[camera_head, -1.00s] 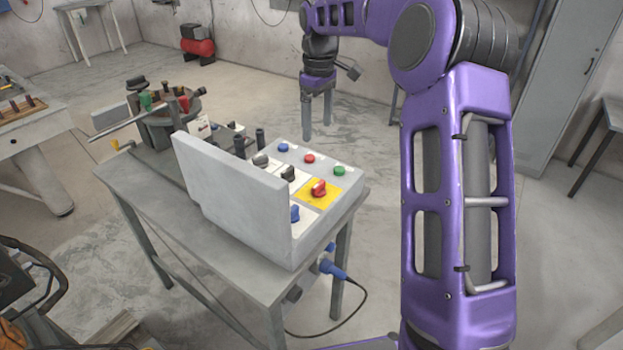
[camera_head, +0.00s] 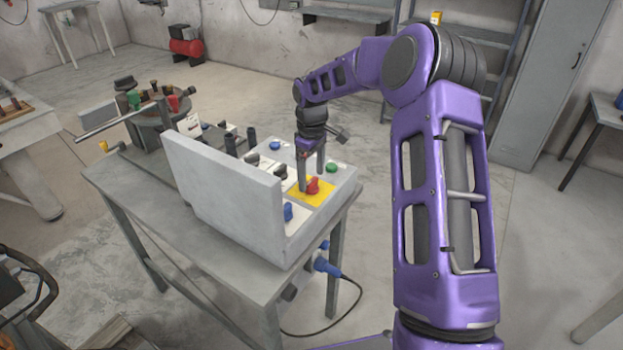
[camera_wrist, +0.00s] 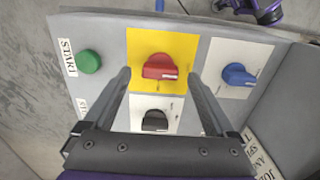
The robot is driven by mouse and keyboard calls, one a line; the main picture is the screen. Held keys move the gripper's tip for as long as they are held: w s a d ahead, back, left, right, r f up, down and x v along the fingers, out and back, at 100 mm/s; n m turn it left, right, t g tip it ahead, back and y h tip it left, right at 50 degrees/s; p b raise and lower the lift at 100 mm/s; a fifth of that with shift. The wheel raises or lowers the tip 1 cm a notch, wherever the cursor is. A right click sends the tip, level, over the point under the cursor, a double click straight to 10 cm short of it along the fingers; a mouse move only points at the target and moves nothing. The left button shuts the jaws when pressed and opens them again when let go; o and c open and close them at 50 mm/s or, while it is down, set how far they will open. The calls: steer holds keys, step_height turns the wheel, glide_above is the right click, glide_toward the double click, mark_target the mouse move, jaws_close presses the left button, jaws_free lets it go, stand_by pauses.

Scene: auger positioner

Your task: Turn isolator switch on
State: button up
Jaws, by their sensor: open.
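The isolator switch is a red rotary knob (camera_head: 313,186) on a yellow plate (camera_head: 304,198) on the grey control box. In the wrist view the red knob (camera_wrist: 159,67) sits on the yellow plate (camera_wrist: 141,43), its grip lying roughly crosswise in the picture. My gripper (camera_head: 312,181) is open and points down at the panel, close to the red knob. In the wrist view my gripper's fingers (camera_wrist: 160,75) stand apart to the left and right of the knob, with nothing held. Whether the fingertips touch the panel I cannot tell.
A green button (camera_wrist: 89,62) lies left of the knob in the wrist view, a blue knob (camera_wrist: 237,75) right, and a black knob (camera_wrist: 154,120) below. The box's upright grey lid (camera_head: 222,196) stands beside the panel. A turret tool (camera_head: 152,115) stands at the bench's far end.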

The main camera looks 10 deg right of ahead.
steer(key=shift+f, duration=0.8)
steer(key=c, duration=1.4)
steer(key=shift+o, duration=0.2)
